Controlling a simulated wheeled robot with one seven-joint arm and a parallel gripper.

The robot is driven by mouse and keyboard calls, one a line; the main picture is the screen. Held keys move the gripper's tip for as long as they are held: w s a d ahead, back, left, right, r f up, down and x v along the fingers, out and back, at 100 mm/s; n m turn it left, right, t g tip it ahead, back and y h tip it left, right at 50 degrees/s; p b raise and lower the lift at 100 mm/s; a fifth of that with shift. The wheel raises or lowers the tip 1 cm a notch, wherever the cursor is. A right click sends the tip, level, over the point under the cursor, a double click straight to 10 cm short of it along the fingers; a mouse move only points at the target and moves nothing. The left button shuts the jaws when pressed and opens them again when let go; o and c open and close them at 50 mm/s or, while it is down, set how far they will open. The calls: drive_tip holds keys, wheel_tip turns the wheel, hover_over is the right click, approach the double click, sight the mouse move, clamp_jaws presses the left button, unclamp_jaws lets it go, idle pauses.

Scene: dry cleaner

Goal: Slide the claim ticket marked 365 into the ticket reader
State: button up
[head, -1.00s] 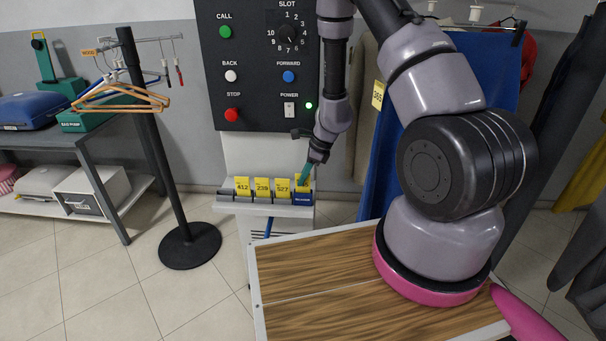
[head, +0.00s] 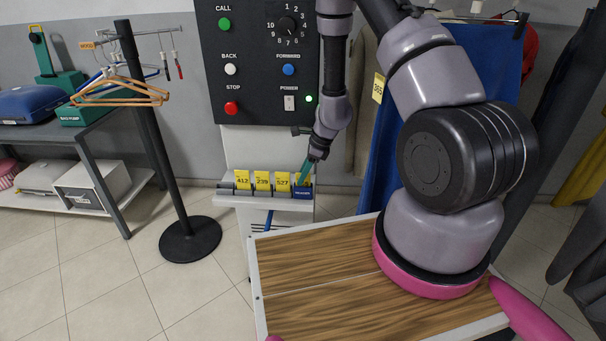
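My gripper (head: 307,172), with teal fingers, points down at the right end of the small shelf below the control panel. To the left, yellow tickets marked 412 (head: 242,179), 239 (head: 262,181) and 527 (head: 283,182) stand upright in a dark rack. A yellow tag (head: 378,88), seemingly reading 365, hangs by the blue garment.
The control panel (head: 262,60) with buttons and a dial rises close behind my forearm. A blue garment (head: 490,80) hangs at the right. A black stand (head: 190,238) with hangers is at the left. The floor between it and my wooden deck is clear.

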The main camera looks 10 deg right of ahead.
drive_tip(key=s+d+r+n+t+y, duration=0.1)
drive_tip(key=s+r+n, duration=0.25)
drive_tip(key=r, duration=1.25)
drive_tip(key=s+d+r+n+t, duration=0.15)
drive_tip(key=r+n, duration=0.35)
drive_tip(key=r, duration=1.2)
drive_tip(key=s+d+r+n+t+h, duration=0.3)
drive_tip(key=s+r+n, duration=0.6)
drive_tip(key=s+r, duration=0.6)
drive_tip(key=shift+s+d, duration=0.15)
drive_tip(key=shift+s, duration=1.05)
